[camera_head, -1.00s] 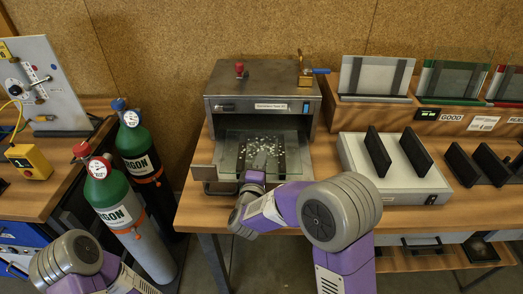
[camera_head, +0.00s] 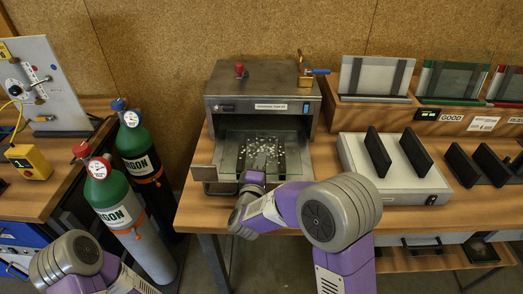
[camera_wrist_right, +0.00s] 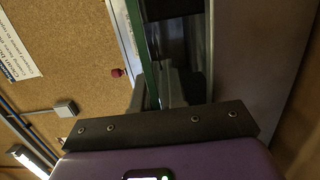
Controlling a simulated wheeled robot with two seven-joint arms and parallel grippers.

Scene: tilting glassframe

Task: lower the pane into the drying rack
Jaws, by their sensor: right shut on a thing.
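The clear glass pane (camera_head: 262,152) with white specks on it lies at the open front of the grey metal machine (camera_head: 262,88), over its pull-out tray (camera_head: 205,172). My right gripper (camera_head: 253,179) is at the near edge of the pane and shut on it; the fingertips are small and partly hidden by my wrist. In the right wrist view a green glass edge (camera_wrist_right: 149,55) runs up from the dark gripper mount. I cannot tell for certain which fixture is the drying rack; a wooden rack (camera_head: 450,126) marked GOOD holds several upright panes at the back right. My left gripper is out of view.
A white box (camera_head: 355,165) with two black uprights (camera_head: 378,152) stands right of the machine. More black uprights (camera_head: 462,164) stand farther right. Green argon cylinders (camera_head: 138,150) stand left of the bench. The bench top (camera_head: 330,158) is bare only in narrow strips.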

